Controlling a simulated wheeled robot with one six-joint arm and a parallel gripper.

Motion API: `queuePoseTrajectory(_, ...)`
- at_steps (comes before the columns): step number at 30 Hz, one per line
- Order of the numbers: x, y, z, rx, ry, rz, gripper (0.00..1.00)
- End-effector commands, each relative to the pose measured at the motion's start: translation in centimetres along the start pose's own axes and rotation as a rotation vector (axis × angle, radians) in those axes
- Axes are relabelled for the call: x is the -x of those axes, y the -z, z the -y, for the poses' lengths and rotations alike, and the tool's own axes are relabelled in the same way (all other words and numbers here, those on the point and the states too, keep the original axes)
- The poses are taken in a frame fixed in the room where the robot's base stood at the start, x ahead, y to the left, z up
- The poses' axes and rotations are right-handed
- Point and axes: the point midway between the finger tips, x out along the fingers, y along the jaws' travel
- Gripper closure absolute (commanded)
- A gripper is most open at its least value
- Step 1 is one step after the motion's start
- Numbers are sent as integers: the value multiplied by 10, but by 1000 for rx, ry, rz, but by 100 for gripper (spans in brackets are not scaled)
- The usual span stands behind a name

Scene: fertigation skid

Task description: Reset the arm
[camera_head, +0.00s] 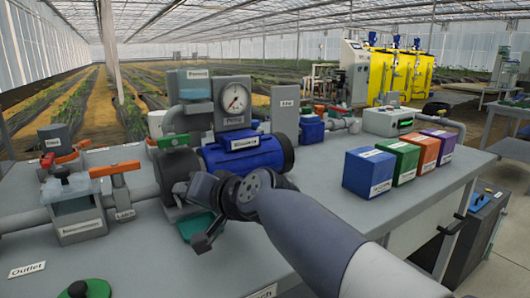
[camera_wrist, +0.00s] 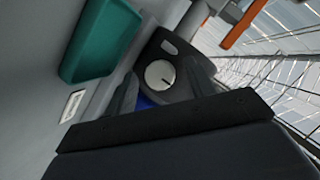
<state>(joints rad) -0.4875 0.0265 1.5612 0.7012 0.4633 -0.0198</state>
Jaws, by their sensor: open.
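My gripper (camera_head: 204,215) is at the end of my arm, which reaches in from the lower right of the head view. It hangs over the grey bench in front of the pump (camera_head: 245,152), whose blue motor sits just behind my wrist. In the wrist view my gripper's two fingers (camera_wrist: 163,88) stand apart with nothing held between them. A dark round part with a pale disc (camera_wrist: 159,75) shows beyond the fingers, and a green block (camera_wrist: 100,40) lies to their left. The head view does not show whether the fingers touch the pump.
Pipes and an orange-handled valve (camera_head: 115,170) stand left of my gripper. A gauge (camera_head: 234,98) rises behind it. Blue (camera_head: 368,172), green (camera_head: 402,160), orange (camera_head: 422,155) and purple (camera_head: 440,145) boxes stand at right. The bench front (camera_head: 150,265) is mostly clear.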

Motion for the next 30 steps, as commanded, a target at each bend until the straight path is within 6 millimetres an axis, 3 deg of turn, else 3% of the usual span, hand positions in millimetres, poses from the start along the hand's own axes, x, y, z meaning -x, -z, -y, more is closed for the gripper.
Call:
queuePoseTrajectory(20, 105, 2, 1, -6, 1, -4, 48)
queuePoseTrajectory(21, 107, 1, 0, -5, 1, -2, 48)
queuePoseTrajectory(30, 48, -2, -2, -5, 2, 4, 48)
